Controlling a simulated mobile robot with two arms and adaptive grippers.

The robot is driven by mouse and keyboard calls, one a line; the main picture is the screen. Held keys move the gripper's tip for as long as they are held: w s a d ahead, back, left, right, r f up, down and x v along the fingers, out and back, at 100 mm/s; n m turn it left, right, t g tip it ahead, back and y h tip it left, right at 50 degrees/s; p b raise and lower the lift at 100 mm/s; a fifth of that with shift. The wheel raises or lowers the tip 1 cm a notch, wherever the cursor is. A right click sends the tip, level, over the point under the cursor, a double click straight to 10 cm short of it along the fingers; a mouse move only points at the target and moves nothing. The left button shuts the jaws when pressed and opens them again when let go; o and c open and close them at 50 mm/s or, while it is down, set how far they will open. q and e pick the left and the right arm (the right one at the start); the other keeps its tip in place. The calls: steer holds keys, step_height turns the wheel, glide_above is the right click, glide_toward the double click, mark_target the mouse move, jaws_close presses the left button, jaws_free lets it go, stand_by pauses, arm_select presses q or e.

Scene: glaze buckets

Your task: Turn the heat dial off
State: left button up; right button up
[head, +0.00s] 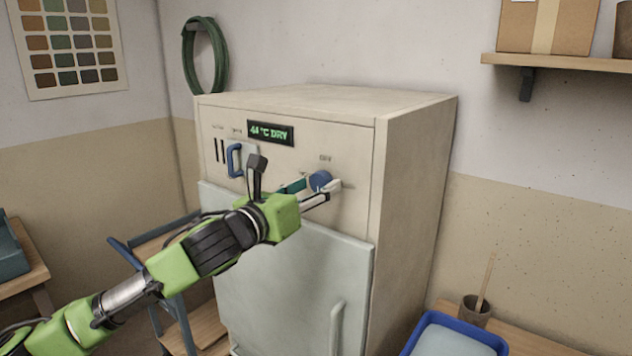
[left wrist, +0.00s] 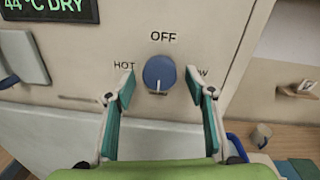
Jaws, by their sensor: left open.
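The heat dial (head: 320,180) is a round blue knob on the upper front panel of a cream cabinet (head: 415,190). In the left wrist view the dial (left wrist: 159,72) has OFF printed above it and HOT to its left. A label to its right is partly hidden by a finger. A small light mark shows near the dial's lower edge. My left gripper (head: 308,191) is open in front of the panel. In the left wrist view its teal-padded fingers (left wrist: 160,84) stand on either side of the dial, with gaps; I see no contact. My right gripper is not in view.
A display (head: 270,132) reads 44 °C DRY. A blue handle (head: 234,160) sits on the panel's left. The cabinet door (head: 290,270) is shut below. A blue tub (head: 455,335) and a brown pot (head: 475,311) stand at lower right.

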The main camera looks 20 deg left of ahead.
arm_select(q)
steer(key=shift+w+d, duration=0.15)
steer(key=shift+w, duration=0.3)
steer(key=shift+c, duration=0.4)
steer(key=c, duration=1)
steer(key=shift+c, duration=0.2)
